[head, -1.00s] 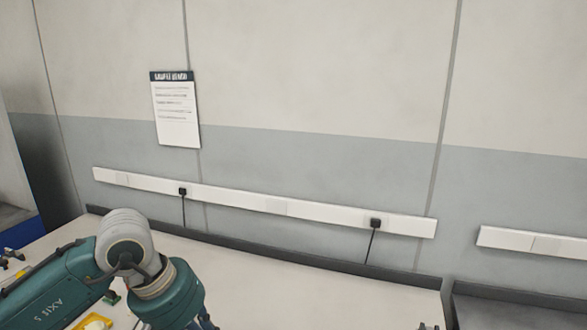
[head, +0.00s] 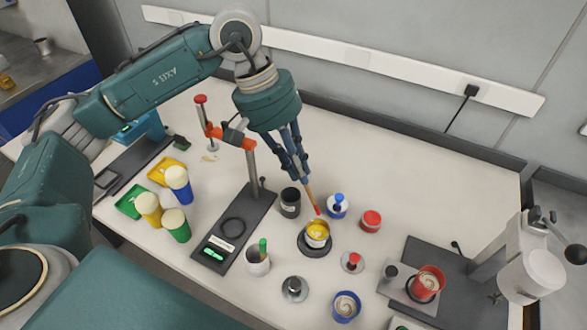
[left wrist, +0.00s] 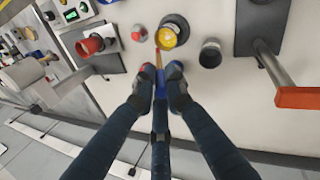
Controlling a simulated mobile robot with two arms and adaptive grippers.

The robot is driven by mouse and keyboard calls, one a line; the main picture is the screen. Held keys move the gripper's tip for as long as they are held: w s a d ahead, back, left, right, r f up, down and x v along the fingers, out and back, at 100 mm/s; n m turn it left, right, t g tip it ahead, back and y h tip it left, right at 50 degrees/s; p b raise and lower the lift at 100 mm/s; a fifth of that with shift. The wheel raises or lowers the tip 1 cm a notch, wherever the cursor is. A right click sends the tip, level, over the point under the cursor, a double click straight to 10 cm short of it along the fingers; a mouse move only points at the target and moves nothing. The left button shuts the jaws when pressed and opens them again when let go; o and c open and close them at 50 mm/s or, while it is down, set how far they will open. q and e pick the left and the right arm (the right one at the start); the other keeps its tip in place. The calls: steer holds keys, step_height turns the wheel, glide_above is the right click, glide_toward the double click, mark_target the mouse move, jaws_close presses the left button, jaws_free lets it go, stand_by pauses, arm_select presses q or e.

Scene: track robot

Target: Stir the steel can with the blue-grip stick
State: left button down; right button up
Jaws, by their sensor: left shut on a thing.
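My left gripper (head: 303,174) is shut on a stick and points down over the bench. The stick's blue grip (left wrist: 160,118) shows between the fingers in the left wrist view. Its thin orange-brown shaft (head: 312,200) runs down to a reddish tip. The tip appears at the far rim of a steel can with yellow contents (head: 317,233); I cannot tell whether it is above the rim or just inside. The can stands upright on a dark round base, and it also shows in the left wrist view (left wrist: 168,37). My right gripper is not in view.
A black can (head: 290,204), a blue-topped bottle (head: 337,207) and a red-topped can (head: 371,220) stand close around. A pale cup (head: 257,262) holds a green-handled tool. A stand (head: 252,170) rises at left. A machine (head: 520,258) with a red can stands right.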

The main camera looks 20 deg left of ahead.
arm_select(q)
steer(key=shift+d, duration=0.1)
steer(key=shift+s+d+f+b, duration=0.2)
steer(key=shift+f+b, duration=0.2)
steer(key=shift+f, duration=0.25)
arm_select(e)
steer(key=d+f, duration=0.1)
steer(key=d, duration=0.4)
arm_select(q)
step_height(320, 180, down, 10)
steer(key=b, duration=0.8)
steer(key=shift+d+r, duration=0.25)
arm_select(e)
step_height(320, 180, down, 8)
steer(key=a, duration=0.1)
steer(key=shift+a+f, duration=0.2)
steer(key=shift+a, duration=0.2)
arm_select(q)
steer(key=shift+w, duration=0.1)
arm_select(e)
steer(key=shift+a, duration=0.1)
